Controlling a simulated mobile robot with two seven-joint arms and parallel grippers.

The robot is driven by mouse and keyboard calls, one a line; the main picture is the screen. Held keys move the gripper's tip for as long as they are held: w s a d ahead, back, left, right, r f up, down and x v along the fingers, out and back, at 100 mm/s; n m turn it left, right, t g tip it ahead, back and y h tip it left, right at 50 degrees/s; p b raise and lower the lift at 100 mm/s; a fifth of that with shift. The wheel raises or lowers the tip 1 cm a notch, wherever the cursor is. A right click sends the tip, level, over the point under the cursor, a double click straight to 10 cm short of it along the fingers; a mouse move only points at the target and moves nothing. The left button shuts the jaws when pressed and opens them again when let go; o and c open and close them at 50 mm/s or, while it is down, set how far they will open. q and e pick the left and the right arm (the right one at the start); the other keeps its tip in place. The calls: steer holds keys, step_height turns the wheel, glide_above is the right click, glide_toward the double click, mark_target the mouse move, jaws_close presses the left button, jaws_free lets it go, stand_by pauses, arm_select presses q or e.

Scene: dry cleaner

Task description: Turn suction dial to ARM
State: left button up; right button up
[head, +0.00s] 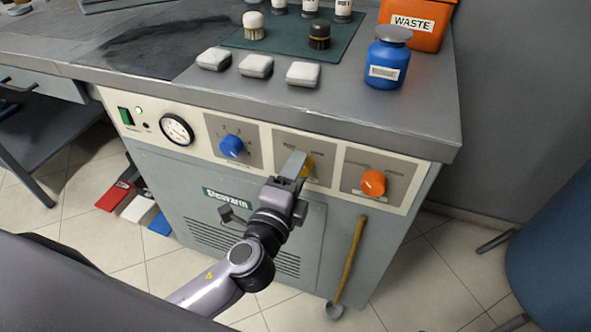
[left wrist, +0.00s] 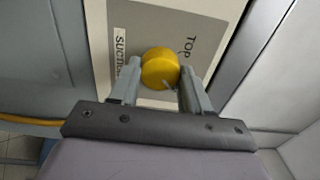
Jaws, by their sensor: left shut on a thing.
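The yellow suction dial (left wrist: 160,68) sits on a grey panel plate with the words "TOP" and "SUCTION" beside it in the left wrist view. In the head view the yellow dial (head: 309,165) is partly hidden behind my left gripper (head: 295,165). In the left wrist view the fingers of my left gripper (left wrist: 158,85) stand on both sides of the dial and are shut on it. A pale mark shows on the dial's lower right edge. The ARM label cannot be read. My right gripper is in neither view.
A blue dial (head: 231,146) and a gauge (head: 177,129) are left of the yellow dial, and an orange dial (head: 373,183) is right. A wooden-handled tool (head: 350,260) leans on the cabinet front. Brushes, white pads and a blue jar (head: 387,60) stand on the top.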

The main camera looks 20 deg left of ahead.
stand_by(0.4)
arm_select(q)
steer(key=o, duration=1.1)
steer(key=shift+c, duration=0.2)
steer(key=shift+s, duration=0.1)
steer(key=s, duration=0.7)
steer(key=shift+b, duration=0.35)
steer(key=shift+a, duration=0.1)
steer(key=s+a+f+n+g+h, duration=0.1)
steer(key=s+a+f+n+g, duration=0.3)
steer(key=f+n, duration=0.45)
steer(key=s+a+f+n+g+h, duration=0.1)
steer(key=s+f+n+g, duration=0.4)
steer(key=f+n, duration=0.4)
step_height(320, 180, up, 11)
steer(key=s+a+m+t+p, duration=0.1)
steer(key=p, duration=1.3)
steer(key=shift+s+a+p, duration=0.15)
steer(key=shift+p, duration=0.15)
